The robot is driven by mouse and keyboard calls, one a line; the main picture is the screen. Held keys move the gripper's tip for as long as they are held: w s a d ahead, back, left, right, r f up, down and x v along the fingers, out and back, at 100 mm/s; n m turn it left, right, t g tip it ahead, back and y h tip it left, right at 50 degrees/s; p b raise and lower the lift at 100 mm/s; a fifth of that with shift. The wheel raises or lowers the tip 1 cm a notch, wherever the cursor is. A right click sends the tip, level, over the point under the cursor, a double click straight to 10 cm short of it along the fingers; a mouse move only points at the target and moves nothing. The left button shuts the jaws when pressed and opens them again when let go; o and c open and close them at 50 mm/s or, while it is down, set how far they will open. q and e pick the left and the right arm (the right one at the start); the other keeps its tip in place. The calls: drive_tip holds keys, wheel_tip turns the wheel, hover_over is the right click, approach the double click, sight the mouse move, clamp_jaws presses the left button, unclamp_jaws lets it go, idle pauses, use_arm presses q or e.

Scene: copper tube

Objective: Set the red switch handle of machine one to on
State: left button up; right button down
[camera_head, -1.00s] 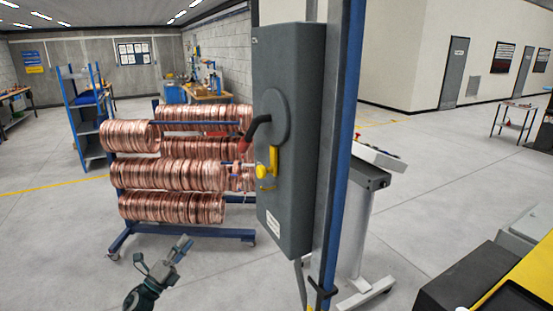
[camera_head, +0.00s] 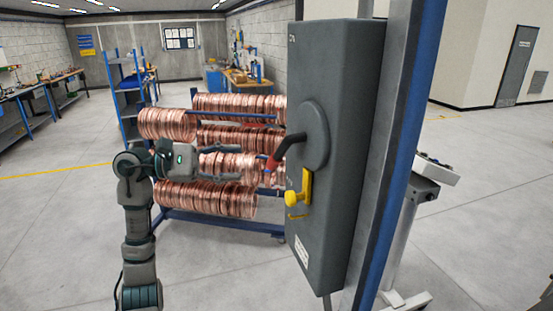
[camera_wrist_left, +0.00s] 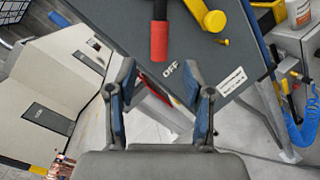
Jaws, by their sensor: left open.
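The switch handle is a black bent lever with a red grip (camera_head: 273,163). It sits on a round disc (camera_head: 316,130) on the grey switch box (camera_head: 345,130) and points down and left. In the left wrist view the red grip (camera_wrist_left: 159,42) hangs near the printed word OFF (camera_wrist_left: 170,68), ahead of my fingers. A yellow latch (camera_head: 300,190) is below the disc. My left gripper (camera_head: 240,163) is open and empty, left of the red grip, pointing at it. It also shows in the left wrist view (camera_wrist_left: 163,95). My right gripper is not in view.
The box hangs on a blue and grey post (camera_head: 395,160). A rack with copper coils (camera_head: 215,200) stands behind my left gripper. A white stand (camera_head: 405,230) is right of the post. Open floor (camera_head: 70,220) lies at the left.

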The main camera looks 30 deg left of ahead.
sight(268, 162)
use_arm(q)
drive_tip(key=p+x, duration=0.1)
drive_tip(key=x, duration=0.8)
drive_tip(key=shift+w+a, duration=0.1)
drive_tip(key=shift+w, duration=0.1)
drive_tip(key=shift+d, duration=0.25)
clamp_jaws()
